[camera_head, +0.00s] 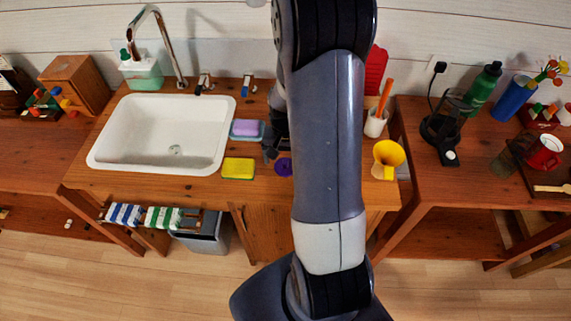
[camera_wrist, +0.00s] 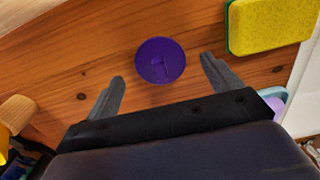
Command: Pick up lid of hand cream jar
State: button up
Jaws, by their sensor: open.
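A round purple lid (camera_wrist: 160,60) lies on the wooden counter in the wrist view, with a small raised mark on its top. In the head view the same purple lid (camera_head: 284,167) is partly hidden by my arm. I cannot tell whether a jar is under it. My gripper (camera_wrist: 164,66) is open, with one finger on each side of the lid and clear space between them and it. In the head view my gripper (camera_head: 272,150) shows only in part beside my arm.
A yellow-green sponge (camera_head: 238,168) lies left of the lid. A purple soap (camera_head: 245,128) on a blue dish sits behind it. The white sink (camera_head: 112,158) is further left. A yellow funnel-like thing (camera_head: 388,155) and a white cup (camera_head: 375,124) stand right of my arm.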

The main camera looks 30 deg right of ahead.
jog(key=shift+f, duration=1.05)
jog(key=shift+c, duration=0.3)
jog(key=c, duration=1)
jog(key=shift+r, duration=0.15)
